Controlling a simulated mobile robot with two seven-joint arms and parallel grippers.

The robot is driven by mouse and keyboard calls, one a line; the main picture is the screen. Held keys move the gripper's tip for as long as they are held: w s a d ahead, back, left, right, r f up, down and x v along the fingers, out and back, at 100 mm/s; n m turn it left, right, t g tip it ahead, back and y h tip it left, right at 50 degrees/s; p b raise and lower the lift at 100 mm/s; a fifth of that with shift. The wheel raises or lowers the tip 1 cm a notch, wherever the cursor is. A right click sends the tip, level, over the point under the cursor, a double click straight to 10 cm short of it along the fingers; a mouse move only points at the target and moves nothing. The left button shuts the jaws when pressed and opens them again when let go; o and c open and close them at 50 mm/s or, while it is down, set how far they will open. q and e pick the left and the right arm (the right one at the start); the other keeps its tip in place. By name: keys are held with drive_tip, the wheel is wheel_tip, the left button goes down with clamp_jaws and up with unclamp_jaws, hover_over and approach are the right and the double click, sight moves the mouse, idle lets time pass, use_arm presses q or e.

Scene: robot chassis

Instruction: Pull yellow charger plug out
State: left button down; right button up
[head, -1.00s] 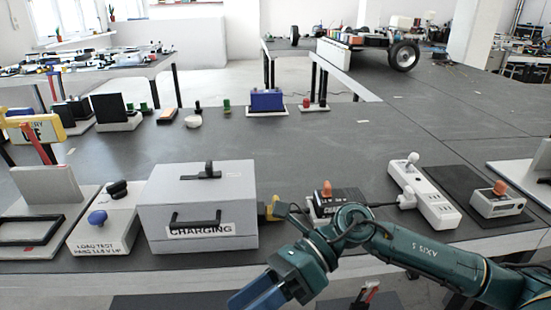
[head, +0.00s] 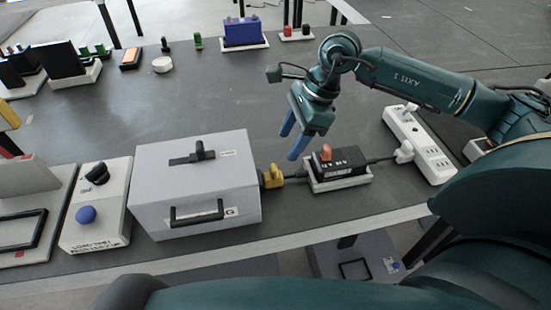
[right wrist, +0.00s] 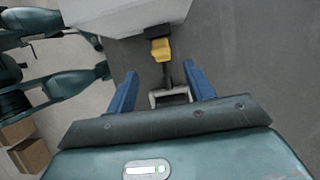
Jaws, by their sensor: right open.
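The yellow charger plug (head: 272,177) sits in the right side of the grey charging box (head: 195,185). A black cable runs from it to a black charger brick (head: 338,167) with an orange knob, on a white base. In the right wrist view the yellow plug (right wrist: 161,49) lies beyond the fingertips, against the box. My right gripper (head: 291,136) has its blue fingers apart and empty. It hangs pointing down above the table, beyond and slightly right of the plug, apart from it. In its wrist view the gripper (right wrist: 160,73) frames the plug's cable side. My left gripper is not in view.
A white power strip (head: 420,146) with a plugged-in cable lies right of the brick. A blue block (head: 243,32) stands farther back. The table between is mostly clear.

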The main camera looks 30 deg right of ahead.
sight(275, 167)
drive_tip(key=x, duration=0.8)
drive_tip(key=shift+a, duration=0.1)
clamp_jaws()
idle(0.4)
